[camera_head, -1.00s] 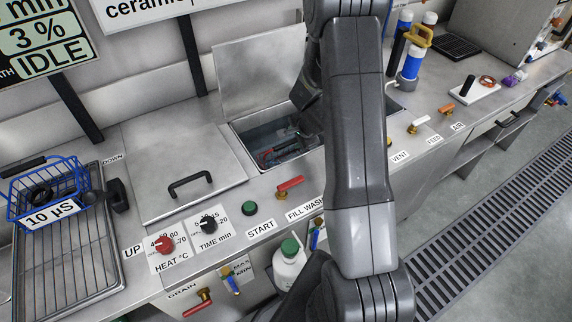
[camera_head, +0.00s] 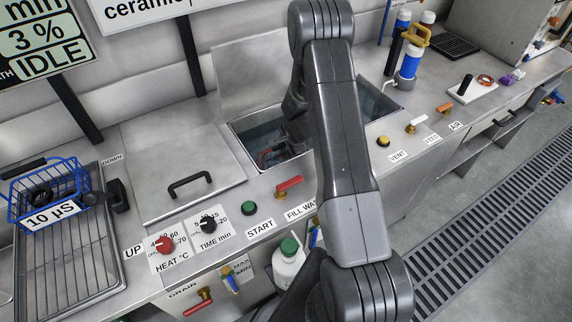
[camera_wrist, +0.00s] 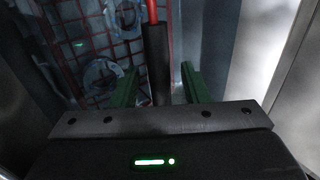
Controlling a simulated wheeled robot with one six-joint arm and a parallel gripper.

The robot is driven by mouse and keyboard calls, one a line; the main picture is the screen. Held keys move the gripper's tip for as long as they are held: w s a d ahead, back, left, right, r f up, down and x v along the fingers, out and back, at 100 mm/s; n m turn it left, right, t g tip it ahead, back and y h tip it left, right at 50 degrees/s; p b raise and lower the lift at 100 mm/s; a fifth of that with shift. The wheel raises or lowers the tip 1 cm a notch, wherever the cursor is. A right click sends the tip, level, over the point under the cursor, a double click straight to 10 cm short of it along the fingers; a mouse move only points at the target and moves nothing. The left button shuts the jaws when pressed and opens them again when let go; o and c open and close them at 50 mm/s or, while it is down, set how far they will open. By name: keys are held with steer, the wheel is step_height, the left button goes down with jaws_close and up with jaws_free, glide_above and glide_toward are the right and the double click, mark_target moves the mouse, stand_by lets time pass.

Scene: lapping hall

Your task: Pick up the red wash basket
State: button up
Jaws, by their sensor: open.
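The red wash basket (camera_wrist: 105,45) shows in the wrist view as a red wire grid with pale ring-shaped pieces in it. Its red upright handle (camera_wrist: 151,10) carries a black grip (camera_wrist: 157,62). My gripper (camera_wrist: 159,88) has two green fingers standing apart, with the black grip between them; I cannot tell whether either finger touches it. In the head view, a red part of the basket (camera_head: 265,157) shows low in the open tank (camera_head: 238,136). My arm hides much of the tank, and my fingertips cannot be made out there.
A raised lid stands behind the tank, and a closed lid (camera_head: 185,165) with a black handle lies to its left. A blue basket (camera_head: 45,190) sits on the rack at left. Knobs and a red lever (camera_head: 289,184) line the front. A blue-white filter column (camera_head: 410,62) stands at right.

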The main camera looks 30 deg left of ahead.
jaws_close()
steer(key=shift+w+r, duration=0.1)
steer(key=shift+r, duration=0.05)
